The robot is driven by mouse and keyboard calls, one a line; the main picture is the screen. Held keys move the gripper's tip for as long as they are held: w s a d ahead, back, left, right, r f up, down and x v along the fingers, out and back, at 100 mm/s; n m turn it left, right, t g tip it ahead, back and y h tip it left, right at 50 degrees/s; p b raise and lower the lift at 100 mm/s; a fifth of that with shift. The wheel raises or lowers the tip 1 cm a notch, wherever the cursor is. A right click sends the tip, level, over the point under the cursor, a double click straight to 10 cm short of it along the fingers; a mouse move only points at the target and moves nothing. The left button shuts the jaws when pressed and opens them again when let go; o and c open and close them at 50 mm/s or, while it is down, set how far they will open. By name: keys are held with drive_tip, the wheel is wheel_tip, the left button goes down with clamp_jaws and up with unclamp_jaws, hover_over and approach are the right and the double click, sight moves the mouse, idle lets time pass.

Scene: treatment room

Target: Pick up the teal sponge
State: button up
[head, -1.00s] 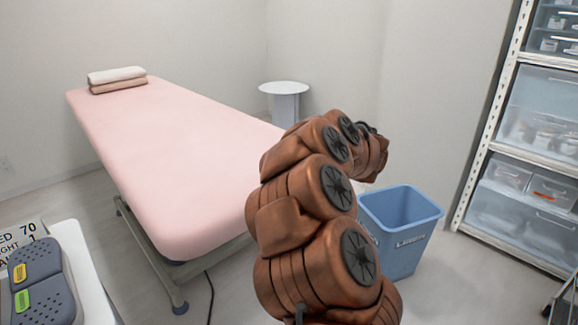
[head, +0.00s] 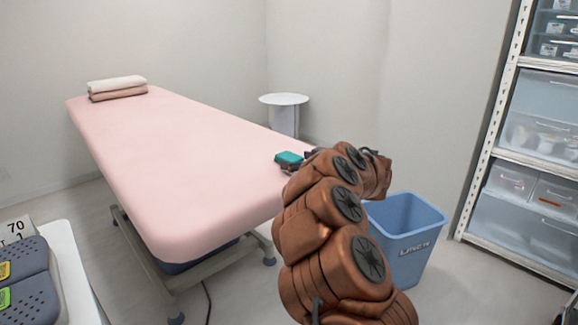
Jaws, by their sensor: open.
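The teal sponge (head: 289,158) shows as a small teal block at the right edge of the pink treatment bed (head: 180,160), with something dark just below it. My copper-coloured arm rises in front of the bed's right side. Dark parts that look like my gripper (head: 309,156) show just right of the sponge, mostly hidden behind my arm. The gripper is open. I cannot tell whether it touches the sponge or is around it.
A blue bin (head: 408,240) stands on the floor right of my arm. A round white side table (head: 284,100) stands behind the bed. Folded towels (head: 117,87) lie at its far end. Shelving with clear drawers (head: 540,140) is at the right, and a white cart (head: 75,275) at lower left.

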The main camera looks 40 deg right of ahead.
drive_tip(key=shift+w+f, duration=0.15)
drive_tip(key=shift+w, duration=0.4)
drive_tip(key=shift+w+f, duration=0.15)
drive_tip(key=shift+w, duration=0.35)
drive_tip(key=c, duration=1.2)
drive_tip(key=shift+c, duration=0.2)
drive_tip(key=shift+r, duration=0.15)
